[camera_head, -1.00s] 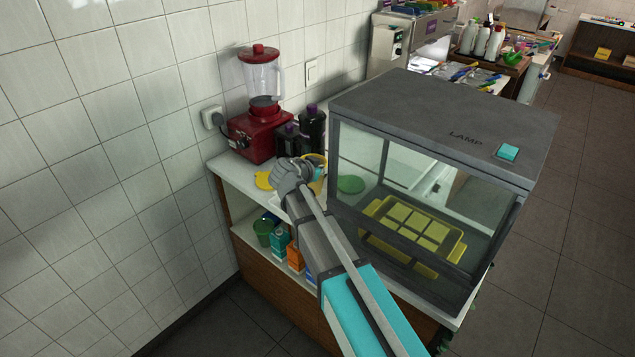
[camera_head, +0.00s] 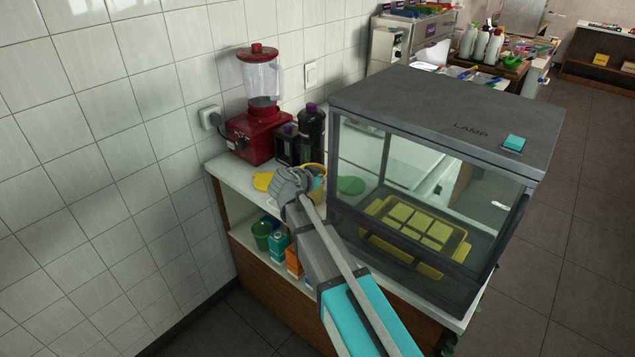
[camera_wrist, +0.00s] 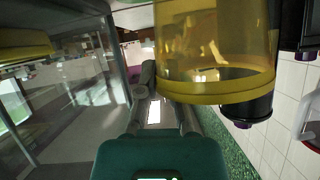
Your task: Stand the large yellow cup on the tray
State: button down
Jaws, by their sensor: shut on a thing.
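The large yellow cup (camera_head: 321,171) shows just behind and right of my gripper (camera_head: 295,182), over the white counter beside the glass case. The hand hides part of it. In the wrist view the cup (camera_wrist: 215,45) is big, yellow and see-through. My gripper (camera_wrist: 162,95) is shut on it, with its fingers at the cup's side; the contact is partly hidden. I cannot tell whether the cup touches the counter. A yellow tray (camera_head: 456,257) with several yellow squares is inside the glass case.
The glass lamp case (camera_head: 440,110) stands close to my arm's right. A red blender (camera_head: 259,135) and black bottles (camera_head: 311,130) stand behind the gripper. A yellow disc (camera_head: 262,181) and a green disc (camera_head: 351,185) lie nearby. A green cup (camera_head: 262,235) and cartons (camera_head: 278,248) stand below.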

jog(key=shift+f, duration=0.1)
jog(key=c, duration=0.8)
grip_release()
jog(key=shift+s+r, duration=0.1)
jog(key=shift+r, duration=0.2)
jog(key=p+v, duration=0.5)
jog(key=v, duration=0.6)
jog(key=shift+s+a, duration=0.2)
jog(key=shift+s, duration=0.1)
